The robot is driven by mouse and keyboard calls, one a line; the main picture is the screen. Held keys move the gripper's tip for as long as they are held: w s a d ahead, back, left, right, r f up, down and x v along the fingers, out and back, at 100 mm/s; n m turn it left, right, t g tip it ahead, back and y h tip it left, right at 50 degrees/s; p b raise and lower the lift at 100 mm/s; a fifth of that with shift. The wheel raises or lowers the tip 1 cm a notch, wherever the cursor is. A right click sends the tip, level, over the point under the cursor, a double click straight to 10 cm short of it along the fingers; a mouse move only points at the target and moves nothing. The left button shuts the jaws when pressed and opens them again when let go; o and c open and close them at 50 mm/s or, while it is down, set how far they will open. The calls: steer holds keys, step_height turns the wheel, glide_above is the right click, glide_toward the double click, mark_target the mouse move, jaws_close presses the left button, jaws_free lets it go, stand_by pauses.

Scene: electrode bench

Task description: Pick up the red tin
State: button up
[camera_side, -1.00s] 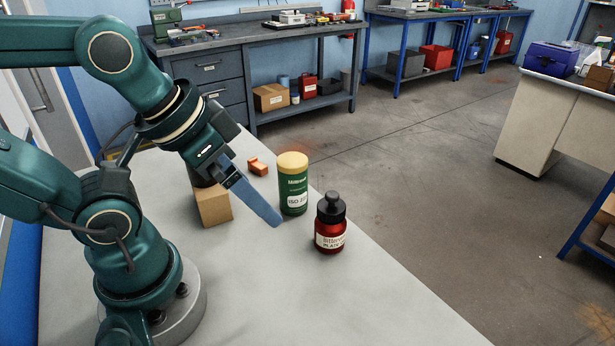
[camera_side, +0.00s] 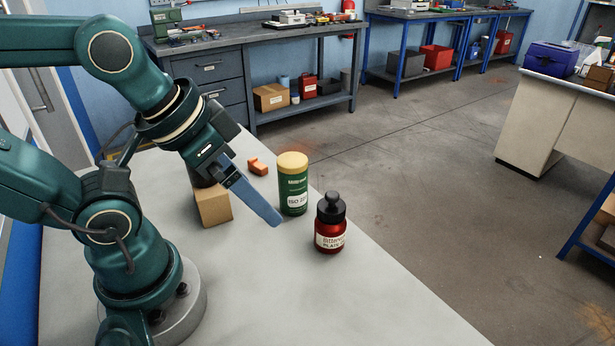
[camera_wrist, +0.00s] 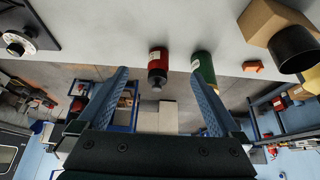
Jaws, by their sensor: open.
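The red thing is a small dark-red bottle (camera_side: 329,236) with a white label and black cap, upright near the table's right edge. No plain red tin shows on the table. It also shows in the wrist view (camera_wrist: 158,61), between the lines of the two fingers and beyond their tips. My gripper (camera_wrist: 160,76) is open and empty, with its blue fingers spread. In the side view my gripper (camera_side: 262,208) points down to the right, left of the bottle and apart from it. One finger is hidden there.
A green tin with a yellow lid (camera_side: 293,186) stands close behind the bottle. A cardboard box (camera_side: 214,207), a dark cup (camera_wrist: 295,50) and an orange block (camera_side: 258,167) are nearby. A black device with a white dial (camera_wrist: 15,48) shows in the wrist view. The front tabletop (camera_side: 330,305) is clear.

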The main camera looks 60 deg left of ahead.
step_height(320, 180, up, 5)
steer(key=m+t+y, duration=0.3)
steer(key=m+y, duration=0.7)
steer(key=m, duration=1.6)
glide_above(329, 233)
steer(key=s+d, duration=0.1)
steer(key=d, duration=0.1)
steer(key=f, duration=1.6)
steer(key=shift+a+f, duration=0.3)
steer(key=shift+f, duration=0.3)
steer(key=shift+w+a+f, duration=0.15)
steer(key=shift+a+f, duration=0.05)
steer(key=shift+a, duration=0.05)
steer(key=shift+x, duration=2.2)
